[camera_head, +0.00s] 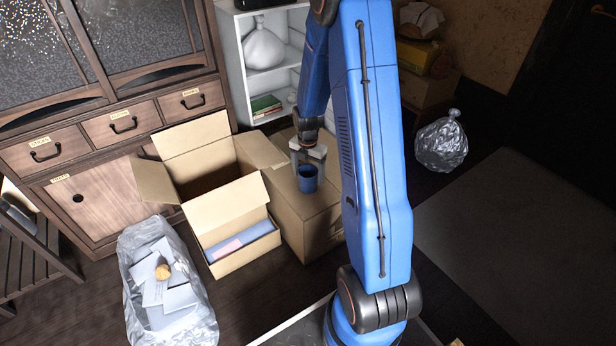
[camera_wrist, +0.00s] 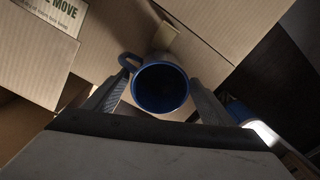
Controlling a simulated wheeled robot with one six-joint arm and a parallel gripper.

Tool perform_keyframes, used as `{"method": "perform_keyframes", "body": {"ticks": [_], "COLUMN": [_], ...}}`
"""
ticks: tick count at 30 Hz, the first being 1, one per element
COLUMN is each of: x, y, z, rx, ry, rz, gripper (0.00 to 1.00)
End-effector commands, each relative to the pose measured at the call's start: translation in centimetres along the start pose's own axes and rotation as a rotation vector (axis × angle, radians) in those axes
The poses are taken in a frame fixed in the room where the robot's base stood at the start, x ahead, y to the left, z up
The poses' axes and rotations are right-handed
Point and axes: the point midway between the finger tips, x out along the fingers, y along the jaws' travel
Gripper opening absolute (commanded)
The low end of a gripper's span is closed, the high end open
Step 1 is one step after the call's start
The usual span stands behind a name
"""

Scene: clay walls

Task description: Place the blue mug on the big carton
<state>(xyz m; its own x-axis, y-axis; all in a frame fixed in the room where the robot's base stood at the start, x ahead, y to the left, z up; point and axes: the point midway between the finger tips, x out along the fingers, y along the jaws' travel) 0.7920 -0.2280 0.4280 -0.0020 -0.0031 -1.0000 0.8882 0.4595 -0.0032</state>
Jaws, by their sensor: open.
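The blue mug (camera_head: 307,180) appears to stand upright on the top of the big closed carton (camera_head: 318,222), near the middle of the head view. In the wrist view the mug (camera_wrist: 161,88) shows its open rim and dark inside, with its handle on the left. My gripper (camera_head: 308,156) is right at the mug, pointing down. In the wrist view my gripper's fingers (camera_wrist: 157,92) are apart, one on each side of the mug. I cannot tell whether either finger touches it. The mug's base is hidden in both views.
An open carton (camera_head: 240,262) with raised flaps stands left of the big carton. A clear bag of papers (camera_head: 165,285) is at the front left. A wooden cabinet (camera_head: 95,185) and a white shelf (camera_head: 268,85) stand behind.

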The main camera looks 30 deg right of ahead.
Motion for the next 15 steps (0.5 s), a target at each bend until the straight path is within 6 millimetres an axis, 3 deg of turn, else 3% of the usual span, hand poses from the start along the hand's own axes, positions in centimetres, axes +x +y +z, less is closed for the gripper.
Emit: {"method": "perform_keyframes", "body": {"ticks": [15], "x": [-9.0], "y": [0.0], "z": [0.0], "rx": [0.000], "ry": [-0.001], "rz": [0.001], "gripper": [0.77]}}
